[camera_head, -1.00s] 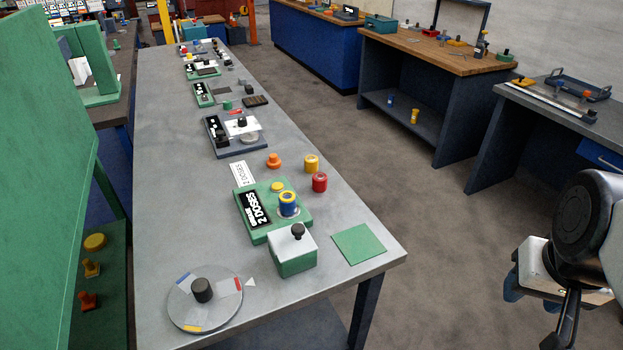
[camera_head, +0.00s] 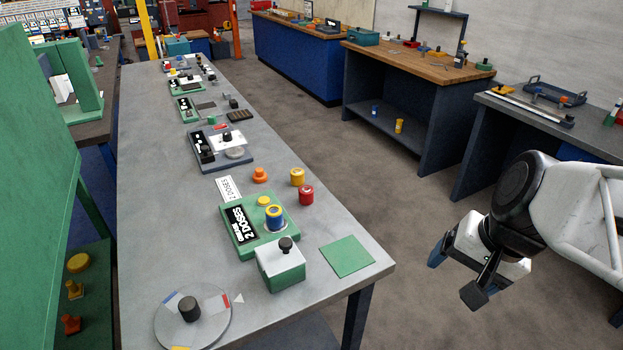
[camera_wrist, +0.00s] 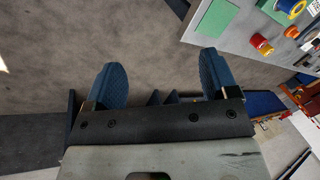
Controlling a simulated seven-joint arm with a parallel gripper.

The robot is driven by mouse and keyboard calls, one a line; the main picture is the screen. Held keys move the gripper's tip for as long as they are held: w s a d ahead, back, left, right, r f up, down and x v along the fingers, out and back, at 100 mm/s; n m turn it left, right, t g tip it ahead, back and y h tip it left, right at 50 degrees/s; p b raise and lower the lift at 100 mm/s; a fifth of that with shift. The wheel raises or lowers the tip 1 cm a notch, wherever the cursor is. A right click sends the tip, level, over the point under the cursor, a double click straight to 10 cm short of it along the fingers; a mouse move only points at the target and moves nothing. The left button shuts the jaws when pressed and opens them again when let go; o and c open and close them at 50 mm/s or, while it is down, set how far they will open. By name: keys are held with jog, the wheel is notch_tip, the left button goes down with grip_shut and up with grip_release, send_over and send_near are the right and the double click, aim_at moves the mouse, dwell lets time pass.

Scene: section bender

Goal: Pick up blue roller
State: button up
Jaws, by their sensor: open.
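A short blue roller with a yellow rim (camera_head: 275,216) stands upright on the green fixture (camera_head: 240,240) labelled "2 DOSES" on the long grey table. It also shows, partly cut off, at the top right of the wrist view (camera_wrist: 290,8). My gripper (camera_head: 455,273) is at the right, off the table's edge and over the floor, well apart from the roller. In the wrist view its two blue fingers (camera_wrist: 162,80) are spread, with only floor between them.
A green box with a black knob (camera_head: 281,268) stands just in front of the roller. A yellow (camera_head: 297,177), a red (camera_head: 306,195) and an orange piece (camera_head: 260,175) stand behind it. A green square (camera_head: 346,256) lies near the table's right edge. A round dial (camera_head: 195,325) is at the front.

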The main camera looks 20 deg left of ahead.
jog(key=w+a+f+m+y, duration=0.2)
jog(key=w+a+m+y, duration=0.15)
jog(key=a, duration=0.35)
jog(key=w+a+f+m+g+y, duration=0.1)
jog(key=w+a+f+m+y, duration=0.1)
jog(key=w+a, duration=0.4)
jog(key=w+a+f+m+y, duration=0.2)
jog(key=w+a+m, duration=0.1)
jog(key=a, duration=0.6)
jog(key=m+t+y, duration=0.2)
jog(key=m+y, duration=0.1)
jog(key=m, duration=0.6)
send_near(280, 214)
jog(key=a, duration=0.3)
jog(key=shift+w+a+f, duration=0.3)
jog(key=shift+a+f, duration=0.3)
jog(key=shift+f, duration=0.15)
jog(key=shift+x, duration=1.25)
jog(key=shift+a+f, duration=0.1)
jog(key=shift+a, duration=0.05)
jog(key=shift+x, duration=2.45)
jog(key=shift+w, duration=0.15)
jog(key=shift+c, duration=0.5)
